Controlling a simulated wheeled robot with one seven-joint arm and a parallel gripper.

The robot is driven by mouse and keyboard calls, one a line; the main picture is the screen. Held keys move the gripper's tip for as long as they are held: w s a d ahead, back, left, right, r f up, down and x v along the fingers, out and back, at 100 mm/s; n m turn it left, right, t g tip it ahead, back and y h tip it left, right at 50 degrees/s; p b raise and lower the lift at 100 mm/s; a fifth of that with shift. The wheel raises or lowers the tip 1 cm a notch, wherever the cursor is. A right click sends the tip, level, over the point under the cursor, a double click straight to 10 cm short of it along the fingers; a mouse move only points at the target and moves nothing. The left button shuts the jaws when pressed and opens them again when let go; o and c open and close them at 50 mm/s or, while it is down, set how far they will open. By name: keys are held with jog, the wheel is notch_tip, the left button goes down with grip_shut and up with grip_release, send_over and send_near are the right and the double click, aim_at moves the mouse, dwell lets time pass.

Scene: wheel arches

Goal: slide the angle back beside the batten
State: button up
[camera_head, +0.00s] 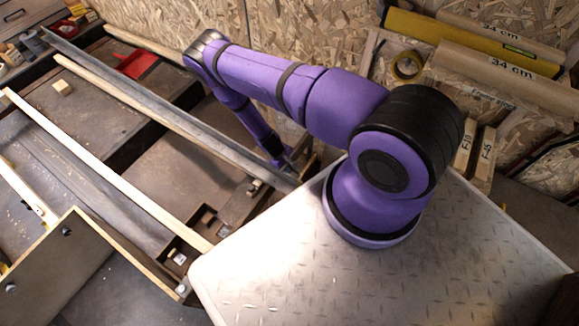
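A long grey metal angle (165,105) runs diagonally from the upper left down to the area beside my base. A round-edged wooden batten (140,108) lies along its lower-left side, with a narrow gap between them in places. A paler, straight wooden strip (100,165) lies farther left, roughly parallel and clearly apart. My purple arm reaches out and bends down, so my gripper (284,170) is low near the angle's near end. The fingers are small and partly hidden, so I cannot tell whether they touch or hold the angle.
A red tray (136,63) sits right of the angle's far part. A small wood block (62,87) lies on the dark bench. A dark compartmented holder (208,218) is below the near ends.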

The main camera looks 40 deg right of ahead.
jog(key=shift+d+f, duration=0.1)
jog(key=shift+f, duration=0.15)
grip_shut()
jog(key=w+d, duration=0.2)
jog(key=d, duration=0.5)
jog(key=shift+w, duration=0.35)
jog(key=shift+d, duration=0.15)
grip_release()
jog(key=shift+r, duration=0.1)
jog(key=v, duration=1)
jog(key=shift+a+r, duration=0.25)
